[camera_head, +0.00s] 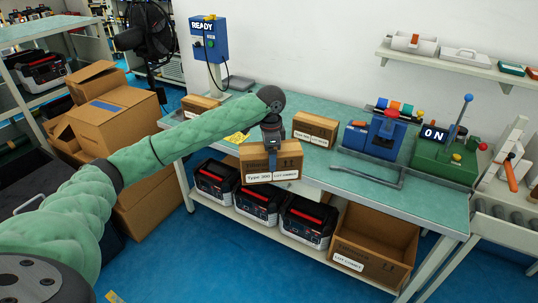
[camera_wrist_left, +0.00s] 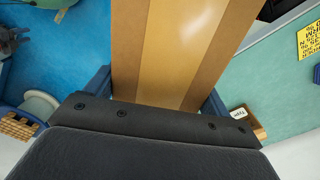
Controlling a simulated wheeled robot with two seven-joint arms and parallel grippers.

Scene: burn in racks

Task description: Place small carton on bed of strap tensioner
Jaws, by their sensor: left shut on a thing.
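My left gripper (camera_head: 272,145) is shut on a small brown carton (camera_head: 271,163) with white labels, one reading "Type 300". In the head view it holds the carton at the bench's front edge; whether the carton touches the bench is unclear. The left wrist view shows the taped carton (camera_wrist_left: 185,50) between the blue fingers (camera_wrist_left: 158,95). At the bench's right stand a green device (camera_head: 445,160) with a blue lever and "ON" display, and a blue device (camera_head: 375,138) beside a grey metal frame (camera_head: 366,178). I cannot tell which is the strap tensioner. My right gripper is out of view.
Two other cartons rest on the green bench (camera_head: 230,128), one at the back middle (camera_head: 316,128), one at the left (camera_head: 198,105). Black-and-red cases (camera_head: 257,205) and an open box (camera_head: 375,245) sit below. A roller conveyor (camera_head: 505,212) is at the right.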

